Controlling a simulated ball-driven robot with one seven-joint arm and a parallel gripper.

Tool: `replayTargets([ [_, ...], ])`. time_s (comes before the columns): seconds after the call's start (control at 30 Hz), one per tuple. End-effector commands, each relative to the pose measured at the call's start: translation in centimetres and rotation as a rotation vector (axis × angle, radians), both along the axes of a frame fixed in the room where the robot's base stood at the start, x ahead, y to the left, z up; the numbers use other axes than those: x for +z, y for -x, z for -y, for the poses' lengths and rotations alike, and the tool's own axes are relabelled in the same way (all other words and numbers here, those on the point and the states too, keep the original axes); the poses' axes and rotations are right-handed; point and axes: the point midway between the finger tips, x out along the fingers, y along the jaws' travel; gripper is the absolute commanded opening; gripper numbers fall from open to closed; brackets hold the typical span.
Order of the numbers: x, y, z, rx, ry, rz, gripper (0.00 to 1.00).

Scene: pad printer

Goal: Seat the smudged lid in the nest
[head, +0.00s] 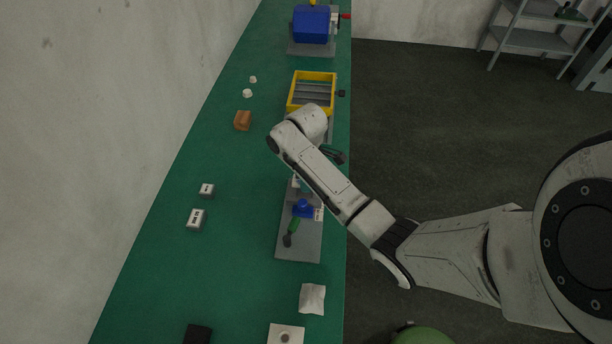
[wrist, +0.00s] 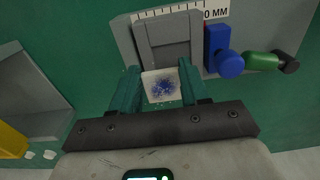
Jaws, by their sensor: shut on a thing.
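The smudged lid (wrist: 161,87) is a small pale square with a blue, speckled smudge on its face. My gripper (wrist: 160,76) is shut on it, with one green finger at each side. The nest (wrist: 172,52) looks to be the grey channel between raised grey walls, just beyond the lid in the wrist view. The lid's far edge appears close to the channel's near end; its height above it cannot be told. In the head view my arm hides the lid and most of the nest.
A blue knob (wrist: 230,64) and a green handle (wrist: 260,60) stand right of the nest, with a ruler strip (wrist: 180,11) behind. On the green bench are a yellow tray (head: 290,104), a brown block (head: 243,120), two printed blocks (head: 195,218) and a white packet (head: 312,298).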

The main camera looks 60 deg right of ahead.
Motion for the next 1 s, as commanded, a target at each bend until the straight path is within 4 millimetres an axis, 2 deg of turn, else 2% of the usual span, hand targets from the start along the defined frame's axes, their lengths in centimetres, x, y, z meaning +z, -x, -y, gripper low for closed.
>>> replayTargets([
  [1.0, 0.1, 2.2, -0.8, 0.000, 0.001, 0.000, 0.17],
])
